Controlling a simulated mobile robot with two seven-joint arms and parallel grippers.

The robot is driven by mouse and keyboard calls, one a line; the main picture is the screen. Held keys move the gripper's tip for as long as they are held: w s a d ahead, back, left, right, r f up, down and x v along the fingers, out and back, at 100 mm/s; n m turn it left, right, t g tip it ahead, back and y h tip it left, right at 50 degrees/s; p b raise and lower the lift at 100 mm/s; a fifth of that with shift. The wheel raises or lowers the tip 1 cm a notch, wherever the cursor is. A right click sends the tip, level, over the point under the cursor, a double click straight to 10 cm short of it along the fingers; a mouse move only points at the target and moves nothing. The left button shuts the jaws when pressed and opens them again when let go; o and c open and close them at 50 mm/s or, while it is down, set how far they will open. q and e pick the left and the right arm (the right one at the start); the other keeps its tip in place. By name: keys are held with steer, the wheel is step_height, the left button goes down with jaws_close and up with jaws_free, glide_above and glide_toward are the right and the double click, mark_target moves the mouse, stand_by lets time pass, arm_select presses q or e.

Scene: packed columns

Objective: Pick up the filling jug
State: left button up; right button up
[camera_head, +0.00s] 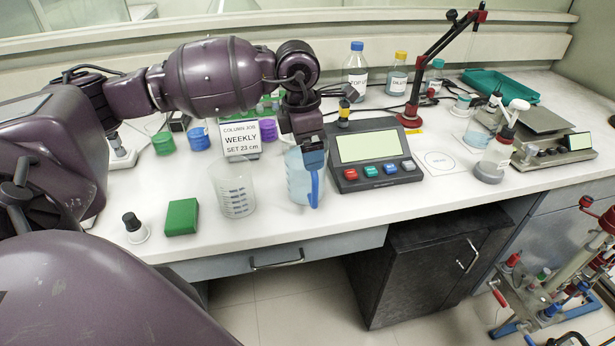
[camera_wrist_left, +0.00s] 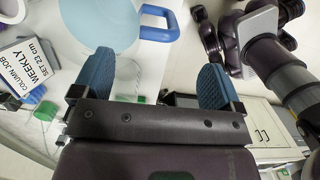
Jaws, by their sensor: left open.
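The filling jug (camera_head: 299,182) is a clear jug with pale blue contents and a blue handle (camera_head: 315,188) facing the front. It stands on the white bench near the front edge. My left gripper (camera_head: 313,157) is at the jug's upper part, just above the handle, and hides part of the rim. In the left wrist view the gripper (camera_wrist_left: 155,82) is open with two blue fingers apart and nothing between them. The jug (camera_wrist_left: 98,22) and its handle (camera_wrist_left: 160,22) lie beyond the fingertips there. I cannot tell whether a finger touches the jug. My right gripper is not in view.
A clear beaker (camera_head: 233,190) stands close left of the jug. A control box with coloured buttons (camera_head: 375,162) is close right. The "WEEKLY" sign (camera_head: 240,139) stands behind. A green block (camera_head: 181,217) lies further left. The bench's front edge is near.

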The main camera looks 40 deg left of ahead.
mark_target(313, 173)
arm_select(q)
steer(key=shift+w+d+f, duration=0.1)
steer(key=shift+w+f, duration=0.05)
steer(key=shift+f, duration=1.2)
steer(key=shift+w+d+f, duration=0.1)
steer(key=shift+w+f, duration=0.1)
steer(key=shift+f, duration=1.1)
steer(key=shift+w+d+f, duration=0.1)
steer(key=shift+w+f, duration=0.05)
steer(key=shift+f, duration=1.2)
steer(key=c, duration=1.6)
steer(key=shift+r, duration=0.1)
jaws_close()
steer(key=shift+r, duration=0.1)
